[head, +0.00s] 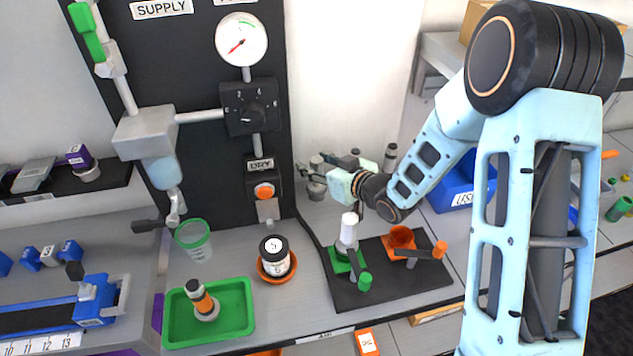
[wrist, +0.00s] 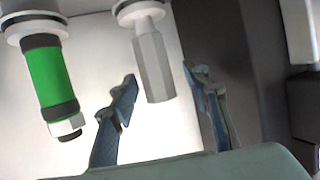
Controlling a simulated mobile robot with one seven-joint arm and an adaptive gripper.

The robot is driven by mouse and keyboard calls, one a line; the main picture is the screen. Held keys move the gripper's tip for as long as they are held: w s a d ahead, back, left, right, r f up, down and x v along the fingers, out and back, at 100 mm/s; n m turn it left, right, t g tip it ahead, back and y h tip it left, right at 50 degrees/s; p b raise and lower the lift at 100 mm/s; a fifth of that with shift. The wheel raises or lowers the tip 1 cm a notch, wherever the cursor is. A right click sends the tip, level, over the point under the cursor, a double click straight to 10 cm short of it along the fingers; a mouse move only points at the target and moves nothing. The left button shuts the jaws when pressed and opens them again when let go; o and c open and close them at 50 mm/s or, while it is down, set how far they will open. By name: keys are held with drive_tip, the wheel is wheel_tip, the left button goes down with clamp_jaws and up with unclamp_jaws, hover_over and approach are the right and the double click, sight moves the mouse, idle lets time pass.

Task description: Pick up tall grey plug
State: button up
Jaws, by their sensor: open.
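A grey faceted plug (wrist: 153,68) shows in the wrist view, extending down the picture from a pale round collar. It looks like the tall grey plug. My gripper (wrist: 162,92) is open, with one blue-grey finger on each side of the plug's free end in the picture. Gaps show on both sides, and I see no contact. In the head view my gripper (head: 318,172) is beside the black panel, near the pale wall. The plug is hard to make out there among small grey parts.
A green banded plug (wrist: 43,78) is left of the grey one in the wrist view. In the head view, a black mat (head: 375,297) holds green and orange fixtures below my arm. A green tray (head: 240,325), a black-and-white jar (head: 274,257) and a blue bin (head: 462,185) stand around.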

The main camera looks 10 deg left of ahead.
drive_tip(key=shift+c, duration=0.7)
clamp_jaws()
drive_tip(key=shift+r, duration=0.15)
